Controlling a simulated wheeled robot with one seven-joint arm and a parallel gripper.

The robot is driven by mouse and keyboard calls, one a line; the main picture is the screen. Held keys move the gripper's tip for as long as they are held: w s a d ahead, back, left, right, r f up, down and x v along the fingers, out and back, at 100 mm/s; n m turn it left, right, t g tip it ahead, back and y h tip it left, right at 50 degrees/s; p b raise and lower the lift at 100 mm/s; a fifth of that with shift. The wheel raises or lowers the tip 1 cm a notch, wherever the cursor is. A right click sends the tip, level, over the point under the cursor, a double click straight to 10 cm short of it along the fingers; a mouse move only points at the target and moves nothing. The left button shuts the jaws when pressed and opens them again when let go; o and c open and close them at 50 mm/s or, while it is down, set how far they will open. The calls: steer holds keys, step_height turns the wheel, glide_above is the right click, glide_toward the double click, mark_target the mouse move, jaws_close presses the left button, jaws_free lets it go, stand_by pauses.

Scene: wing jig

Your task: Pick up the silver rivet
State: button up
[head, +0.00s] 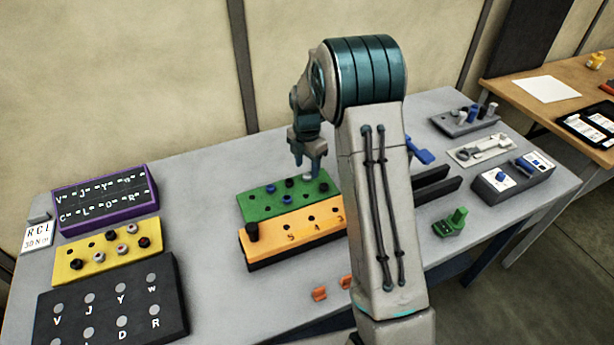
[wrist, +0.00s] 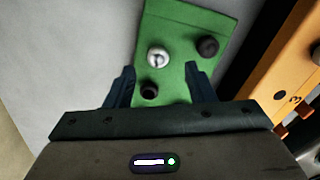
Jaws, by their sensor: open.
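A silver rivet (wrist: 158,57) with a round, shiny head stands in the green block (wrist: 178,22). In the wrist view it lies just beyond and between the fingertips of my gripper (wrist: 160,71), which is open and empty. In the head view my gripper (head: 308,170) points down over the back right part of the green block (head: 262,211). A pale rivet head (head: 307,177) shows just below the fingers there. The fingers do not visibly touch the rivet.
A black rivet (wrist: 208,46) stands right of the silver one, and a dark round piece or hole (wrist: 149,90) is nearer my gripper. The orange block (head: 290,240) lies in front of the green one. A yellow block (head: 105,268) stands left. My arm hides part of the table.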

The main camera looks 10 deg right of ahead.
mark_target(307, 175)
steer(key=shift+w+f+p, duration=0.15)
steer(key=shift+f+p, duration=0.2)
steer(key=shift+f, duration=1.35)
steer(key=c, duration=1)
steer(key=shift+c, duration=0.2)
steer(key=shift+r, duration=0.15)
steer(key=r, duration=0.1)
steer(key=r+b, duration=0.1)
steer(key=r, duration=0.2)
steer(key=shift+w+d+b, duration=0.1)
steer(key=shift+d+b, duration=0.2)
steer(key=shift+b, duration=0.1)
steer(key=d+r+b, duration=0.2)
steer(key=d+r, duration=0.4)
steer(key=d, duration=0.5)
steer(key=shift+r, duration=0.4)
